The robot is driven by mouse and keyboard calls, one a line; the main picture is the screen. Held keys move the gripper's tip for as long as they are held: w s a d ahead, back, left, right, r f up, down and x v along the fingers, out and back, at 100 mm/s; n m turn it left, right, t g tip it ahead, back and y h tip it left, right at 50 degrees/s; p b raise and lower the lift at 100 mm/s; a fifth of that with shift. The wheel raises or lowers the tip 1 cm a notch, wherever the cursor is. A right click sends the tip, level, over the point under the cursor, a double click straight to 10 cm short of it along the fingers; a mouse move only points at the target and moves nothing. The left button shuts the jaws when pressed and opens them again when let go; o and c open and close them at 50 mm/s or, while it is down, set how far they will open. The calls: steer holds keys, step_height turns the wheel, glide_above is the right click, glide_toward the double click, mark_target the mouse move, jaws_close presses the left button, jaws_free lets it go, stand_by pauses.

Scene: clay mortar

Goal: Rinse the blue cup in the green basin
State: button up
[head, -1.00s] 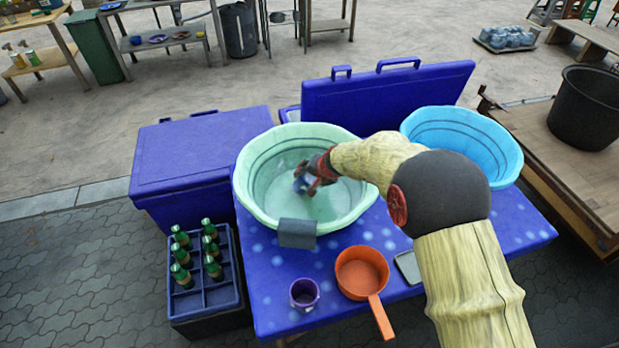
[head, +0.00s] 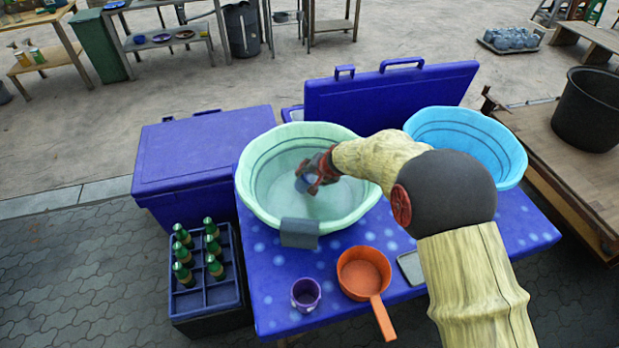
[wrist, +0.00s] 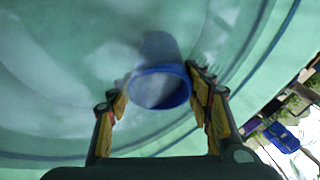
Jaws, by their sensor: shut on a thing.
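The green basin (head: 262,208) stands on the blue spotted table, with a grey cloth over its front rim. My gripper (head: 312,180) reaches into the basin from the right and is shut on the blue cup (head: 302,185). In the wrist view the blue cup (wrist: 160,74) sits between the two fingers of my gripper (wrist: 160,90), its round rim facing the camera. Pale, cloudy water seems to fill the basin's bottom (wrist: 60,80). I cannot tell how deep the cup sits in it.
A light blue basin (head: 505,150) stands to the right, partly behind my arm. An orange dipper (head: 362,268), a small purple cup (head: 306,295) and a grey flat object (head: 410,266) lie in front. A bottle crate (head: 205,295) stands at left.

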steer(key=shift+w+d+b, duration=0.2)
steer(key=shift+d+b, duration=0.15)
steer(key=shift+d, duration=0.4)
steer(key=shift+s+a+p, duration=0.2)
steer(key=shift+a+p, duration=0.05)
steer(key=shift+a, duration=0.4)
steer(key=shift+s+a+p, duration=0.15)
steer(key=shift+a+p, duration=0.1)
steer(key=shift+a, duration=0.35)
steer(key=shift+w+d+b, duration=0.2)
steer(key=shift+d+b, duration=0.25)
steer(key=shift+d, duration=0.2)
steer(key=shift+w+d+b, duration=0.15)
steer(key=shift+d+b, duration=0.25)
steer(key=shift+d, duration=0.2)
steer(key=shift+s+a+p, duration=0.2)
steer(key=shift+a+p, duration=0.1)
steer(key=shift+a, duration=0.35)
steer(key=shift+s+a+p, duration=0.15)
steer(key=shift+a+p, duration=0.1)
steer(key=shift+a, duration=0.35)
steer(key=shift+w+d+b, duration=0.2)
steer(key=shift+d+b, duration=0.35)
steer(key=shift+d, duration=0.1)
steer(key=shift+r, duration=0.1)
step_height(320, 180, up, 20)
steer(key=p, duration=1.5)
steer(key=shift+f, duration=0.2)
